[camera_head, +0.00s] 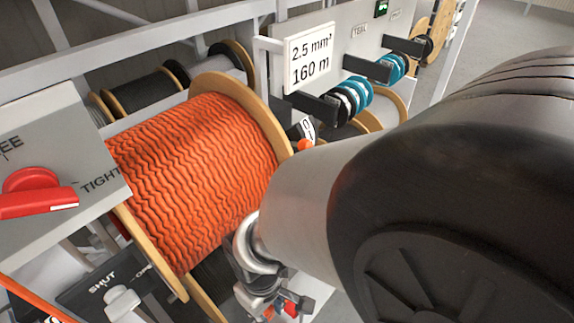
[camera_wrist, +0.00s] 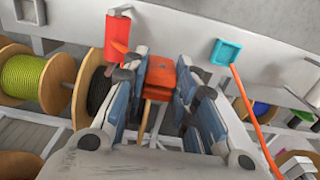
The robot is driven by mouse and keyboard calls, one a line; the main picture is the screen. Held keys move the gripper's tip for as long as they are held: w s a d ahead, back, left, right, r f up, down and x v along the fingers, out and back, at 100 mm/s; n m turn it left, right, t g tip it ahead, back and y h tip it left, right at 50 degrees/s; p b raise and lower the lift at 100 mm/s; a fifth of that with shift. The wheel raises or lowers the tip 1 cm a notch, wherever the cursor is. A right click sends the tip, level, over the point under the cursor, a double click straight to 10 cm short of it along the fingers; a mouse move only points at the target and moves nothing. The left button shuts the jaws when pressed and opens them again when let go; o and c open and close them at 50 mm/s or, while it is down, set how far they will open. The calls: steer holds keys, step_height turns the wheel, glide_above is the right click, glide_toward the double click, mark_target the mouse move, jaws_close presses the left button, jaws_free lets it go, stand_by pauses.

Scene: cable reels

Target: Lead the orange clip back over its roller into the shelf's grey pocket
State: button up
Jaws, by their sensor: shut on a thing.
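My gripper (camera_wrist: 166,82) has its blue-padded fingers on both sides of the orange clip (camera_wrist: 159,76) in the wrist view and is shut on it. In the head view my gripper (camera_head: 268,292) shows low in the middle, partly hidden by my arm. A red-orange upright cylinder (camera_wrist: 119,32), perhaps the roller, stands left of and beyond the clip. A grey pocket (camera_wrist: 28,12) sits on the pale panel at the upper left. The orange reel (camera_head: 195,180) fills the left middle of the head view. Which cable joins the clip is unclear.
A teal pocket (camera_wrist: 226,53) is on the panel to the right, with an orange cable (camera_wrist: 252,118) running down from beside it. A yellow-green reel (camera_wrist: 38,80) stands at the left. A red lever (camera_head: 35,195) and a sign (camera_head: 311,59) flank the orange reel.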

steer(key=w+d, duration=0.9)
steer(key=w, duration=0.2)
steer(key=shift+w+d, duration=0.15)
steer(key=shift+w, duration=0.1)
stand_by(0.3)
steer(key=shift+f, duration=0.2)
stand_by(0.3)
